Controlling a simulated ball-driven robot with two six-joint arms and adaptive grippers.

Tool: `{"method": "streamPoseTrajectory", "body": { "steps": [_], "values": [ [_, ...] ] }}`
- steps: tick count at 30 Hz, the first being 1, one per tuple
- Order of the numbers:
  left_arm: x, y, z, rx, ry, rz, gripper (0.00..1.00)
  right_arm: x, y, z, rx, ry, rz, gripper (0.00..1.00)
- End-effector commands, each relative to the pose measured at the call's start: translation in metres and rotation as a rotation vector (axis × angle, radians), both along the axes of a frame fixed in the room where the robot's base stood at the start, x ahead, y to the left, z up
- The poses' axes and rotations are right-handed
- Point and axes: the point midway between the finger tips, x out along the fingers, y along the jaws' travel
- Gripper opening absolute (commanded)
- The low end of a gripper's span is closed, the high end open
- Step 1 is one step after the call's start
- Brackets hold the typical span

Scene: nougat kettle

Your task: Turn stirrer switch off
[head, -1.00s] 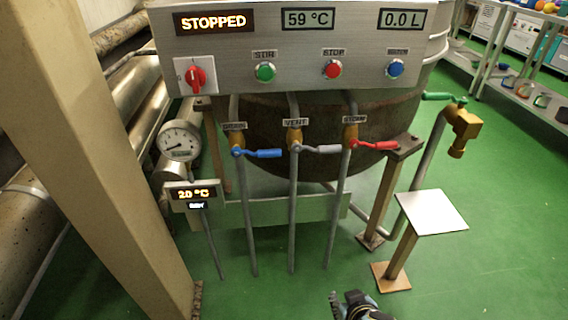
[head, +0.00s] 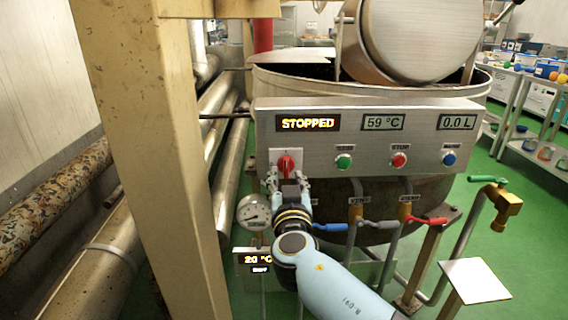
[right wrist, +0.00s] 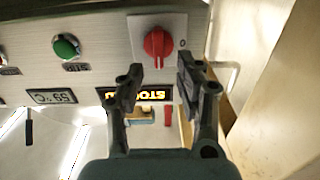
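The red rotary stirrer switch (head: 287,165) sits on a white plate at the left end of the kettle's control panel. Its handle looks about upright in the head view. In the right wrist view the red knob (right wrist: 157,43) lies just beyond and between my fingertips, with a small mark on the plate beside it. My right gripper (head: 287,182) is in front of the plate, just below the knob. Its two fingers are apart and empty in the right wrist view (right wrist: 160,78). I cannot see contact with the knob. My left gripper is out of view.
The panel display (head: 308,123) reads STOPPED. Green (head: 344,162), red (head: 399,160) and blue (head: 449,159) buttons sit to the right. A gauge (head: 253,212) and valve levers are below. A beige post (head: 165,150) stands close on the left.

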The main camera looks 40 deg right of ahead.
Motion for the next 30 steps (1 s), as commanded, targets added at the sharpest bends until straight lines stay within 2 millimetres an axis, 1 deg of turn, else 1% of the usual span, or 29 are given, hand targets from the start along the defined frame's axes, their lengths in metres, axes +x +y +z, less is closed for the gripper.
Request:
{"method": "streamPoseTrajectory", "body": {
  "steps": [1,3,6,9,13,20,28,30],
  "values": [
    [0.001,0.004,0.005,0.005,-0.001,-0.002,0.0,0.01,-0.006,0.003,-0.002,-0.001,0.0,0.36],
    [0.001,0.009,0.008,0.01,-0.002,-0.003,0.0,0.021,-0.013,0.003,-0.003,-0.001,0.0,0.36],
    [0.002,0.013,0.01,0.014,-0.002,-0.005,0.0,0.033,-0.02,0.001,-0.002,0.001,0.0,0.36],
    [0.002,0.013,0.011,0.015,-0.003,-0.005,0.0,0.041,-0.025,0.0,0.0,0.001,0.0,0.36],
    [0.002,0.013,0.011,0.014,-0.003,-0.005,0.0,0.045,-0.028,0.0,0.001,0.0,0.0,0.36],
    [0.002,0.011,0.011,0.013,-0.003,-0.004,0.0,0.045,-0.028,-0.001,0.001,0.0,0.0,0.36],
    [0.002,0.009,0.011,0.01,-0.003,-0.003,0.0,0.045,-0.028,-0.001,0.001,0.001,0.0,0.0],
    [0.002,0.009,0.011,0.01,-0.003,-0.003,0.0,0.045,-0.028,-0.001,0.001,0.002,0.0,0.0]
  ]
}}
